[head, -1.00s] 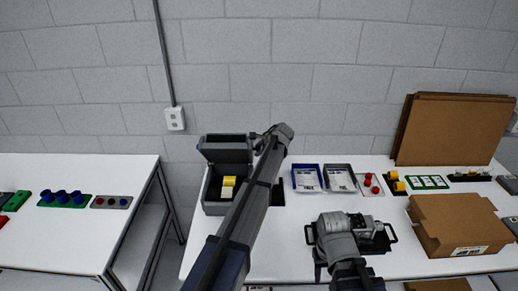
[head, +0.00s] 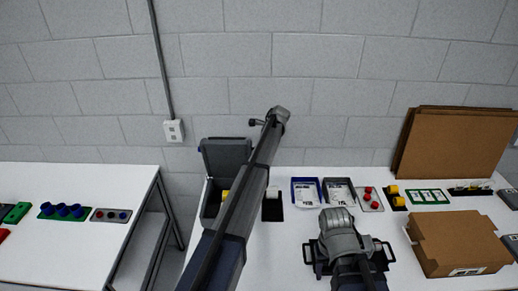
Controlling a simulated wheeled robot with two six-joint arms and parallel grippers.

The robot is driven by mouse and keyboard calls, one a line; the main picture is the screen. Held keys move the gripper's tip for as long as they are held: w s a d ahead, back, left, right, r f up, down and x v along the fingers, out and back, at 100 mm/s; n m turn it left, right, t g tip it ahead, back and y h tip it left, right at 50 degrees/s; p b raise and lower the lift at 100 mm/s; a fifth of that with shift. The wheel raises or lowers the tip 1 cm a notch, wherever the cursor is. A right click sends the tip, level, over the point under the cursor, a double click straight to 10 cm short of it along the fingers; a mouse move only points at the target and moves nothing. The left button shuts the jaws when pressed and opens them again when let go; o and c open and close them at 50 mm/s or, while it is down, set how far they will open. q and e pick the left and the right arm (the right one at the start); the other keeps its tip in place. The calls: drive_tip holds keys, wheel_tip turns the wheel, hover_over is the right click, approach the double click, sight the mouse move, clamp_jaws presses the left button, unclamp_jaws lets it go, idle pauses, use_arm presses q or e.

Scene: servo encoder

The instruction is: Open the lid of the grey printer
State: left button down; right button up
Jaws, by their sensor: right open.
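The grey printer (head: 212,203) stands at the left end of the middle table. Its lid (head: 224,155) is raised and stands nearly upright at the back. Yellow shows inside the open body. My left arm crosses in front of the printer and hides its right side. A small dark piece near the end of that arm, right of the lid, may be part of my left gripper (head: 256,122); its jaws cannot be made out, nor whether they touch the lid. My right gripper (head: 348,256) is open and low over the front middle of the table, away from the printer.
A blue tray (head: 306,204) and a dark tray (head: 352,203) hold labelled packs right of the printer. A cardboard box (head: 455,238) and upright cardboard sheets (head: 455,145) stand at the right. A gap separates the left table (head: 85,255) from this one.

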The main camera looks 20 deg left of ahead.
use_arm(q)
drive_tip(key=c, duration=0.6)
unclamp_jaws()
drive_tip(key=p+v, duration=0.7)
drive_tip(key=shift+d+r, duration=0.15)
drive_tip(key=shift+r, duration=0.2)
drive_tip(key=s+d+f+n+h+b, duration=0.1)
drive_tip(key=s+d+f+n+b, duration=0.2)
drive_tip(key=s, duration=1.2)
drive_tip(key=s+d+f+n+g+h+b, duration=0.1)
drive_tip(key=s+d+f+n+b, duration=0.3)
drive_tip(key=s+d+f+b, duration=0.6)
drive_tip(key=s+d+f+n+h+b, duration=0.1)
drive_tip(key=s+d+f+n+b, duration=0.2)
drive_tip(key=s, duration=1.8)
drive_tip(key=d+f+b, duration=0.3)
drive_tip(key=f+b, duration=0.4)
drive_tip(key=f, duration=0.3)
drive_tip(key=shift+d+h+b, duration=0.25)
drive_tip(key=shift+h+b, duration=0.15)
